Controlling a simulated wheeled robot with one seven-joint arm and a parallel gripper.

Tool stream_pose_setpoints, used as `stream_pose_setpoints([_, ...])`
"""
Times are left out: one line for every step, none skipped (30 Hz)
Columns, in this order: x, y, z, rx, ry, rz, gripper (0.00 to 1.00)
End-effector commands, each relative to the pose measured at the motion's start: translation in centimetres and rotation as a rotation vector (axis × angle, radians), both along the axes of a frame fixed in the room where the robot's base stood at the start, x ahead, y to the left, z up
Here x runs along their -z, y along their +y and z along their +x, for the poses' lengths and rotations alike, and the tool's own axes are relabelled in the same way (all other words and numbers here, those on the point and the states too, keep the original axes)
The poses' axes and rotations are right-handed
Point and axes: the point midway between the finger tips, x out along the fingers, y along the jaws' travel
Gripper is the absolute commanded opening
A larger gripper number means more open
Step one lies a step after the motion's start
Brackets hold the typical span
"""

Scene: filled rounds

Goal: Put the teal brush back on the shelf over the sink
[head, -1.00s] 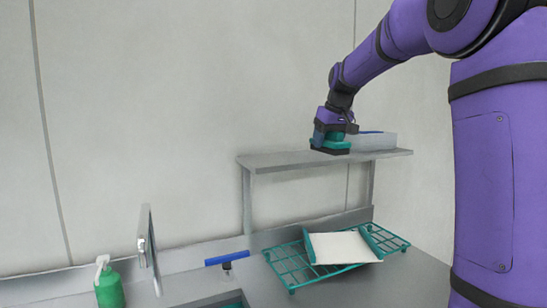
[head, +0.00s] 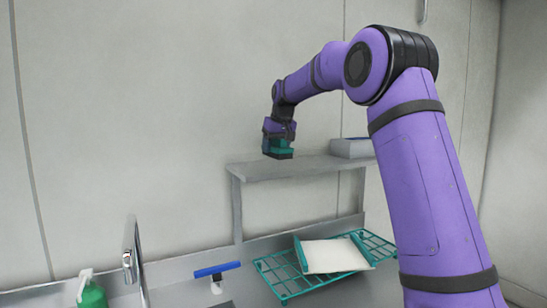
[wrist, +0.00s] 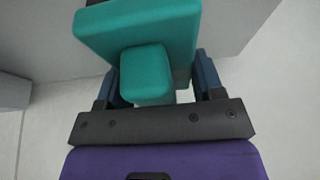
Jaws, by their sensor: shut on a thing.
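The teal brush (head: 281,147) is a block with a dark underside. My gripper (head: 279,138) is shut on it, over the left part of the grey shelf (head: 262,168). In the wrist view the brush (wrist: 178,30) fills the top middle, with its small teal grip (wrist: 145,76) between the blue fingers of my gripper (wrist: 160,82). The dark underside is close to the shelf top; I cannot tell whether it touches.
A grey bin (head: 350,147) stands on the shelf's right part. Below are a teal rack (head: 280,275) with a white board (head: 333,255), a blue squeegee (head: 217,270), a tap (head: 132,255) and a green bottle (head: 92,295). The shelf between brush and bin is clear.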

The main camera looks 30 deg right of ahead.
Motion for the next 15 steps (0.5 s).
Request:
stream_pose_setpoints([0.0, 0.1, 0.2, 0.000, 0.000, 0.000, 0.39])
stream_pose_setpoints([0.0, 0.1, 0.3, -0.001, 0.000, 0.000, 0.39])
stream_pose_setpoints([0.1, 0.3, 0.5, -0.001, 0.000, 0.000, 0.39])
stream_pose_setpoints([0.1, 0.4, 0.8, -0.001, 0.000, 0.001, 0.39])
stream_pose_setpoints([0.1, 0.5, 1.0, -0.002, 0.000, 0.000, 0.39])
stream_pose_setpoints([0.6, 0.5, 1.0, -0.001, 0.001, 0.000, 0.39])
stream_pose_setpoints([1.1, 0.4, 0.9, -0.001, 0.003, 0.001, 0.39])
stream_pose_setpoints([1.5, 0.4, 0.9, 0.000, 0.003, 0.001, 0.39])
stream_pose_setpoints([2.1, 0.4, 0.9, 0.000, 0.003, 0.001, 0.39])
stream_pose_setpoints([2.6, 0.4, 0.9, 0.000, 0.003, 0.001, 0.39])
stream_pose_setpoints([2.9, 0.4, 0.9, 0.000, 0.002, 0.001, 0.39])
stream_pose_setpoints([3.3, 0.4, 0.9, 0.000, 0.001, 0.000, 0.39])
stream_pose_setpoints([3.5, 0.4, 0.9, 0.000, 0.002, 0.001, 0.39])
stream_pose_setpoints([3.6, 0.4, 0.9, 0.000, 0.001, 0.001, 0.39])
stream_pose_setpoints([3.6, 0.4, 0.9, 0.000, 0.001, 0.000, 0.39])
